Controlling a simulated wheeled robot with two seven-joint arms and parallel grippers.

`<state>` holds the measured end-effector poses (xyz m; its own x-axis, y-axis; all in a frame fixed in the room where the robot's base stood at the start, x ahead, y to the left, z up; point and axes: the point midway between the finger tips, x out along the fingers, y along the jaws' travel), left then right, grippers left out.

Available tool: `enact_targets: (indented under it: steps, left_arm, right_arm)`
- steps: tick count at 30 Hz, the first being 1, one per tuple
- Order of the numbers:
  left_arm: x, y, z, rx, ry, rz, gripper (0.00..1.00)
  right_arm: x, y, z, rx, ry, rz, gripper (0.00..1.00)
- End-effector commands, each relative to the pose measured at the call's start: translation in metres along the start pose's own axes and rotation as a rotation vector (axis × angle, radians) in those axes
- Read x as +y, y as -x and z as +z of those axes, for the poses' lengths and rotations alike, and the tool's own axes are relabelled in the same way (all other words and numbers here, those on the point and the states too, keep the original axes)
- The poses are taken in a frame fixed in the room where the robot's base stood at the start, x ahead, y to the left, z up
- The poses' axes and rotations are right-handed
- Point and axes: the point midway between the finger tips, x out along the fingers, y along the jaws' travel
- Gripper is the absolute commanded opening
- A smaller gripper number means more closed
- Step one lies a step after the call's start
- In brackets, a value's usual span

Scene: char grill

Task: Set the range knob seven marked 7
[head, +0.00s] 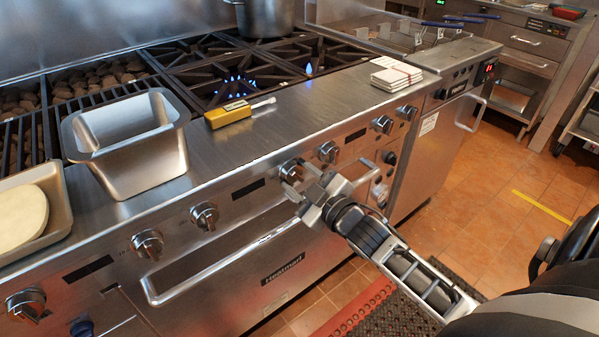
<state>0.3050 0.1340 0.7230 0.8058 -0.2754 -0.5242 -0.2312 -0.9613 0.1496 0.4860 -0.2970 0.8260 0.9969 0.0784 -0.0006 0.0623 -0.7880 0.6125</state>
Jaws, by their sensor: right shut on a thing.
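A row of round metal range knobs runs along the front panel of the range. My right gripper (298,179) is at the middle of this row, shut on a range knob (291,169), which its fingers partly hide. Right of it is another knob (328,151), with two more (382,124) (406,112) farther right. To the left are more knobs (204,215) (147,243) (25,303). The number marks are too small to read, so I cannot tell which knob is marked 7. My left gripper is not in view.
A long oven handle (220,265) juts out below the knobs. On the range top are a steel pan (180,154), a yellow thermometer (229,115), a stack of white cards (396,73) and a pot (265,15). Blue flames burn at two burners.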

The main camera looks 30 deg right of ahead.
Motion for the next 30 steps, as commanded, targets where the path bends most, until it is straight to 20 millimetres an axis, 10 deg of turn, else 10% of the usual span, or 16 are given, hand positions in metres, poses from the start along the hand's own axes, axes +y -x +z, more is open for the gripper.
enact_targets:
  steps: [24,25,26,30]
  left_arm:
    - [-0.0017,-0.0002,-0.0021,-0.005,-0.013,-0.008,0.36]
    - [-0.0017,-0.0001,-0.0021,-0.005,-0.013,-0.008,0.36]
    - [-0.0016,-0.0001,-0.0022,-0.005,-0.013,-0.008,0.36]
    - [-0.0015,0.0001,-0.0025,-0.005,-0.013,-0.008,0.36]
  right_arm:
    - [-0.0005,-0.0001,-0.0003,0.001,0.127,0.000,0.21]
    - [-0.0005,-0.0001,-0.0003,0.001,0.127,0.000,0.53]
    - [-0.0005,-0.0001,-0.0003,0.001,0.126,0.000,0.61]
    - [-0.0004,-0.0001,-0.0003,0.001,0.126,0.000,0.66]
